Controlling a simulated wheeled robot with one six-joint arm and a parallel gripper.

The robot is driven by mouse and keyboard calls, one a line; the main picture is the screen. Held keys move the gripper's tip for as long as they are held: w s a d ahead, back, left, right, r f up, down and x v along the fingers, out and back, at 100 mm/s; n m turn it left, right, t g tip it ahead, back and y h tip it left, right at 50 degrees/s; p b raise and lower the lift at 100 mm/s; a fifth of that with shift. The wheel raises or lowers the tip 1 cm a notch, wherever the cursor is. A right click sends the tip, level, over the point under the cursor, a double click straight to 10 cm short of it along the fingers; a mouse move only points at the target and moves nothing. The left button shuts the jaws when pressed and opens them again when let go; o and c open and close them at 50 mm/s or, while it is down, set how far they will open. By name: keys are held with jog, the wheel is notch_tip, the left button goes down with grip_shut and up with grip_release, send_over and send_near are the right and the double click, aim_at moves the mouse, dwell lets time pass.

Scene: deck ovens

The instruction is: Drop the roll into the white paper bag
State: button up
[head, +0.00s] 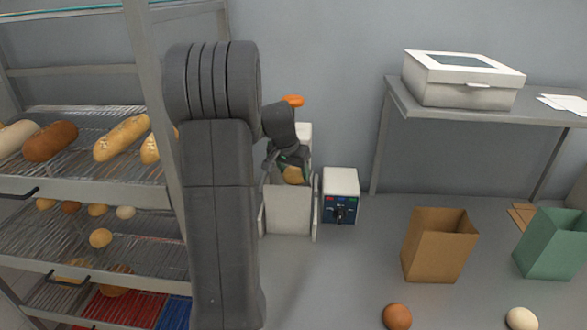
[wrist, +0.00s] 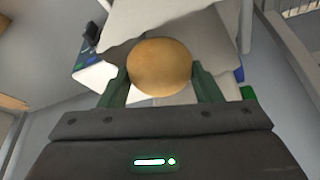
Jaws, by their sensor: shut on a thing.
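My gripper (head: 288,158) points downward in the head view and is shut on a golden-brown roll (head: 293,175). In the wrist view the roll (wrist: 160,66) sits between the two green fingers, touching both. Right below it in the head view is a white, upright, bag-like thing (head: 289,212), which I take for the white paper bag, between two pale side plates. Pale sheets with an uneven edge (wrist: 150,18) show behind the roll in the wrist view. The roll overlaps the top edge of the bag in the picture. I cannot tell how deep it is in the mouth.
A small control box (head: 341,196) stands right of the bag. A brown bag (head: 437,247) and a green bag (head: 552,245) stand at the right, with a brown roll (head: 397,316) and a pale roll (head: 522,319) in front. A bread rack (head: 155,85) is at the left.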

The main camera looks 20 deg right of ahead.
jog(key=o, duration=1)
jog(key=shift+r, duration=0.15)
jog(key=b+v, duration=0.2)
jog(key=v, duration=1.1)
jog(key=shift+s+a+r, duration=0.15)
jog(key=shift+a+r, duration=0.05)
jog(key=shift+r, duration=0.05)
jog(key=shift+f, duration=0.1)
